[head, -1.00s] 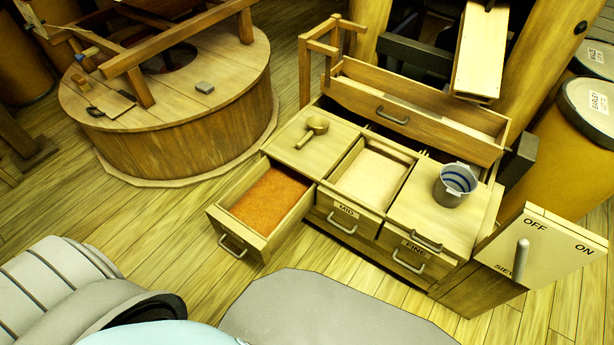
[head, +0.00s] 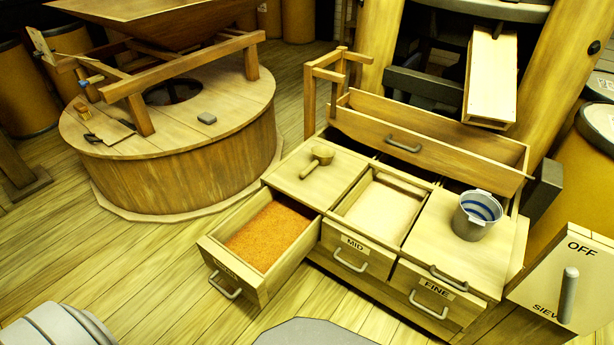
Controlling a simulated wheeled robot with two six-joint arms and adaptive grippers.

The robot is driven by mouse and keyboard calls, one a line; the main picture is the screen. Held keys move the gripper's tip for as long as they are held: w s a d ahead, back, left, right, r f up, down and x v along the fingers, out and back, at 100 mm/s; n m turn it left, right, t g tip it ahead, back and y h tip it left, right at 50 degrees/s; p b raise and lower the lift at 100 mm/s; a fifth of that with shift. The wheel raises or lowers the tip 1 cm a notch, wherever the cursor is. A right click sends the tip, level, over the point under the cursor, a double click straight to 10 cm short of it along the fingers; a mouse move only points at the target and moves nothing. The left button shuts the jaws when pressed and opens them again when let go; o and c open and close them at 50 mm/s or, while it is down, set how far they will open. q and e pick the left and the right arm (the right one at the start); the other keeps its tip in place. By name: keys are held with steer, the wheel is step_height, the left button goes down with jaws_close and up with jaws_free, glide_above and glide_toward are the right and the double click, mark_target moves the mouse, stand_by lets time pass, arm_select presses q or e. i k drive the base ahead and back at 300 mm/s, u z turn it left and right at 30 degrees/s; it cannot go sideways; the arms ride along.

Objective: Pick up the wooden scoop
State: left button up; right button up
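The wooden scoop (head: 318,161) lies on the left top panel of the wooden drawer cabinet (head: 300,183). Its round bowl is toward the back right and its handle points toward the front left. Nothing touches it from above. Neither of my grippers shows in the head view, so I cannot tell whether they are open or shut.
An open drawer (head: 208,247) of orange-brown meal juts out at front left. A grey bucket (head: 474,222) stands on the cabinet's right top. A switch panel (head: 570,265) rises at right. The round millstone casing (head: 190,165) stands at back left, with open floor between.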

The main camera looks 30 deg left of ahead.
mark_target(324, 155)
steer(key=u, duration=1.3)
steer(key=i, duration=0.5)
steer(key=z, duration=1.1)
